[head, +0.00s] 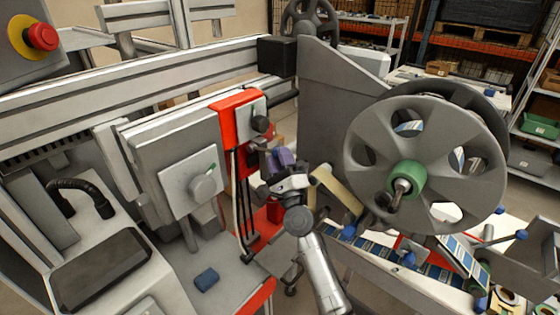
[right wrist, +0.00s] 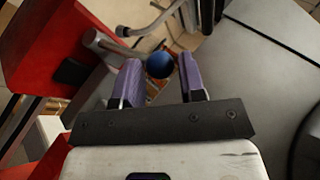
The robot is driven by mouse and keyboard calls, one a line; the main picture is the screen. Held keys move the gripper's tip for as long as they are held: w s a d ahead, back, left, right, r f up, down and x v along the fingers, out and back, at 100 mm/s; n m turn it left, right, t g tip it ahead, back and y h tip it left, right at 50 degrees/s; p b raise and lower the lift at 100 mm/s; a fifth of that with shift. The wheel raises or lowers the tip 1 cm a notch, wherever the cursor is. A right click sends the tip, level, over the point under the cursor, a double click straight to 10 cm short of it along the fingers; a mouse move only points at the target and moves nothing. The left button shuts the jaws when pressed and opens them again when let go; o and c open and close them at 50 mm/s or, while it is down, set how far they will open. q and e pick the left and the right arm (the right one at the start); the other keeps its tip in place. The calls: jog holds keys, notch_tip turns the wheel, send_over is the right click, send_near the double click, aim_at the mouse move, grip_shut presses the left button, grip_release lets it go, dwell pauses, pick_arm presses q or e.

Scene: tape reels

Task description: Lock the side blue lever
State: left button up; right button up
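The side blue lever shows in the right wrist view as a round blue knob (right wrist: 160,65), just beyond and between my right gripper's purple fingertips. My right gripper (right wrist: 160,77) is open, with a finger on each side of the knob. The right finger looks close to the knob; I cannot tell whether it touches. In the head view my right gripper (head: 283,157) is beside the red bracket, left of the big reel, and it hides the knob. My left gripper is in neither view.
A large grey reel (head: 385,130) with a green hub stands right of my right arm. Other blue knobs (head: 520,235) sit at the lower right. A grey panel (right wrist: 270,60) flanks the gripper.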

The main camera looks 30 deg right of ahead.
jog(key=shift+o, duration=1.4)
jog(key=shift+w, duration=0.1)
jog(key=shift+s+a+f, duration=0.1)
jog(key=shift+s+f, duration=0.35)
jog(key=shift+s, duration=0.1)
jog(key=b+v, duration=0.1)
jog(key=v, duration=1.1)
jog(key=shift+s, duration=0.3)
jog(key=shift+f, duration=0.15)
